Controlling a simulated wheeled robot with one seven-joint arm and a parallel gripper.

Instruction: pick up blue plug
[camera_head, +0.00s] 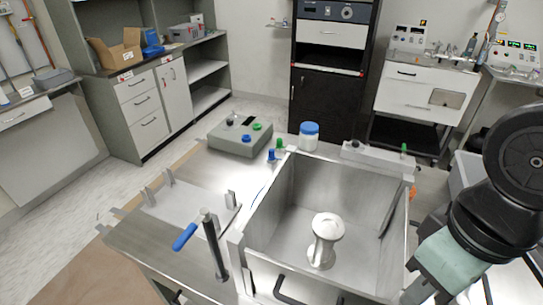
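A small upright blue piece (271,155), which looks like the blue plug, stands on the steel table just outside the back left corner of the open steel chamber. A similar green plug (279,145) stands right behind it. My arm comes in from the right edge. My gripper (418,290) is low at the right, partly cut off by the bottom edge, to the right of the chamber and well away from the blue plug. Its fingertips do not show clearly.
The deep steel chamber (262,203) with a silver spool-like part (326,240) stands between my arm and the plug. A grey control box (239,137) and a blue-lidded jar (309,136) stand near the plug.

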